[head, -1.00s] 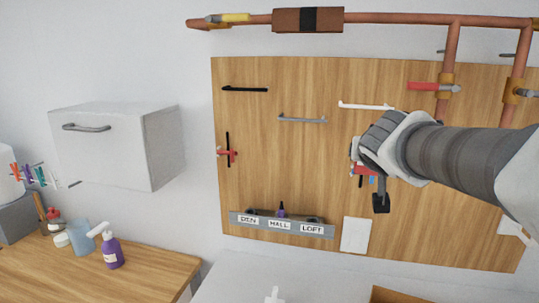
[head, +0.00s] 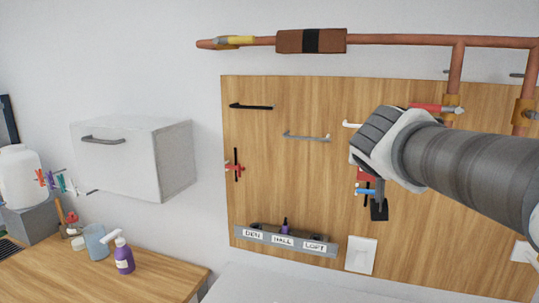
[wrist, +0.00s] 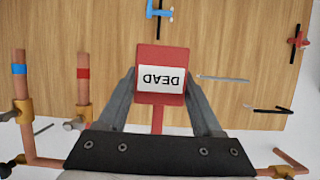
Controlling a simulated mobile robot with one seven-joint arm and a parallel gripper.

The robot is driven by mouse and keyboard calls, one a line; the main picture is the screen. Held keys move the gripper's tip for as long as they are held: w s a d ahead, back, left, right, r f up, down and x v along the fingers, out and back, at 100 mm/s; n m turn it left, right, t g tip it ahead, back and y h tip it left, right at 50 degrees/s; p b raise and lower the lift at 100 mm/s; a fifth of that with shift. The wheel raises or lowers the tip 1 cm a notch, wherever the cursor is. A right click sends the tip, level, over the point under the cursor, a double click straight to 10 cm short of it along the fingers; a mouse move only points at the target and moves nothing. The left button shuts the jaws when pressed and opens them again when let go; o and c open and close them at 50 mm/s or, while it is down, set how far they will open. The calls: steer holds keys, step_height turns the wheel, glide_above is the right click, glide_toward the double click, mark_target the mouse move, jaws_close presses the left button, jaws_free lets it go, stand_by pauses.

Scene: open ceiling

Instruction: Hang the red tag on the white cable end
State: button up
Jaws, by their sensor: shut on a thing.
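My gripper (wrist: 160,80) is shut on the red tag (wrist: 161,55), with a finger on each side of it. The tag has a white label reading DEAD, upside down in the wrist view. In the head view, a red part of the tag (head: 366,175) shows below my gripper (head: 372,190), in front of the wooden board. The white cable end (head: 351,124) is a white bar on the board; only its left tip shows there, the rest hidden behind my gripper. In the wrist view I cannot make it out. I cannot tell how far the tag is from it.
A black bar (head: 250,106) and a grey bar (head: 306,137) are on the board to the left. Copper pipes (head: 458,70) with valves run above and right. A blue piece on a black bar (wrist: 159,10) and a red one (wrist: 297,42) are on the board.

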steer(key=shift+f+b, duration=0.1)
steer(key=shift+b, duration=0.3)
steer(key=w+d, duration=0.5)
steer(key=w, duration=0.8)
steer(key=shift+d, duration=0.2)
stand_by(0.3)
steer(key=shift+b, duration=0.75)
stand_by(1.1)
steer(key=shift+f+b, duration=0.65)
steer(key=shift+b, duration=0.3)
stand_by(0.5)
steer(key=o, duration=1.4)
steer(key=shift+s, duration=0.1)
